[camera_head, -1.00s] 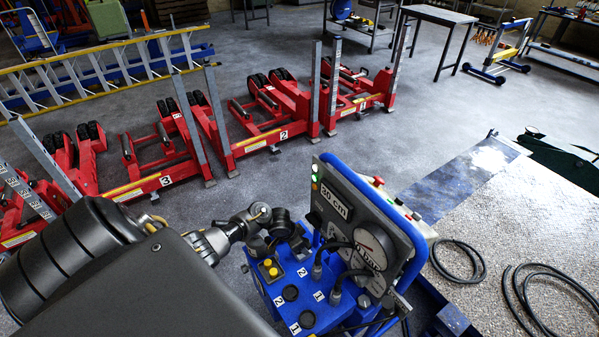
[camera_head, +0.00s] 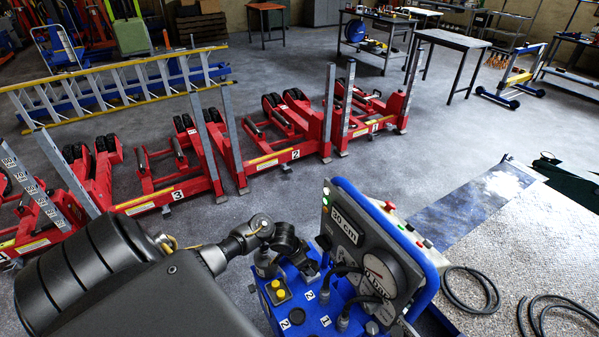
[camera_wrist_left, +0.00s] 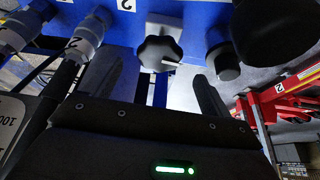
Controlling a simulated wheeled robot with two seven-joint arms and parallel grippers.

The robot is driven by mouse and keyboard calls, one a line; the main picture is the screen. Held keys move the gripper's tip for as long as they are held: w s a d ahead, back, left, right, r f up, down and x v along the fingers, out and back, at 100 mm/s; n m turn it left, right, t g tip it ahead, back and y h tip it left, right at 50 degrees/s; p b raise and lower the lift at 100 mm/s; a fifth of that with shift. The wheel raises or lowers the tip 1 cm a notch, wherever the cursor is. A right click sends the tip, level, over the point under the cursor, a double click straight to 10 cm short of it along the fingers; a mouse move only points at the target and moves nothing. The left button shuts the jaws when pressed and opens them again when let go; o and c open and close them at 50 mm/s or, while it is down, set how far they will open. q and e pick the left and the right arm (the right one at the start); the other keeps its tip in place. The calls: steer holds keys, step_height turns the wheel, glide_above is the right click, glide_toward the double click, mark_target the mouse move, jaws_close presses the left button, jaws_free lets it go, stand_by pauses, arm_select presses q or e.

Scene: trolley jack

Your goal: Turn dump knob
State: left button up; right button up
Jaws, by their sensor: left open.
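The blue control unit (camera_head: 305,318) of the jack stands at the lower middle of the head view, with hoses, numbered sockets and an upright gauge panel (camera_head: 352,240). In the left wrist view a black star-shaped knob (camera_wrist_left: 160,53) sticks out from the blue face (camera_wrist_left: 190,25). I take it to be the dump knob. My left gripper (camera_wrist_left: 155,90) is open, its two dark fingers pointing at the blue face. The knob lies between and beyond the fingertips, with no contact visible. In the head view my left gripper (camera_head: 290,250) is at the unit's far-left side, and the knob is hidden.
A black cylindrical knob (camera_wrist_left: 224,62) is right of the star knob, and hose couplings (camera_wrist_left: 80,40) are left of it. Red jacks (camera_head: 290,140) stand in a row behind. A yellow ladder (camera_head: 110,85) lies further back. Black hoses (camera_head: 470,290) lie on the right.

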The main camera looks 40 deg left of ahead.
arm_select(q)
steer(key=v, duration=0.6)
steer(key=shift+p, duration=0.45)
